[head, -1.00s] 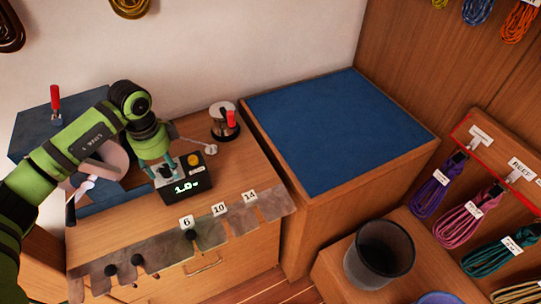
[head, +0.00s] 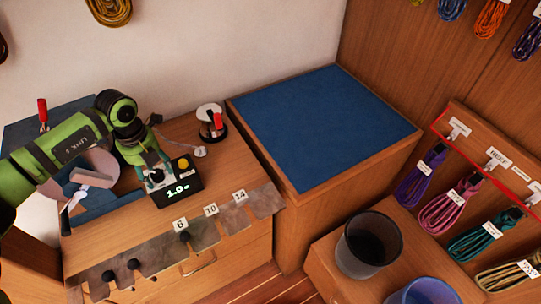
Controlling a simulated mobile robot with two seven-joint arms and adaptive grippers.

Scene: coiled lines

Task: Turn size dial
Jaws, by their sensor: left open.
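A small black box with a lit green readout (head: 177,190) stands on the wooden bench. The readout looks like 1.0. A yellow button (head: 184,163) sits on the right of its top, and a dark dial (head: 157,176) sits on the left. My left gripper (head: 154,179) points down from above with its teal fingers on either side of the dial. The fingers are open; whether they touch the dial I cannot tell. My right gripper is out of view.
A silver round device with a red handle (head: 212,123) stands behind the box. Number tags 6, 10 and 14 mark slots of a metal strip (head: 220,222) along the bench's front edge. A blue-topped cabinet (head: 320,130) and a dark bin (head: 368,246) stand to the right.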

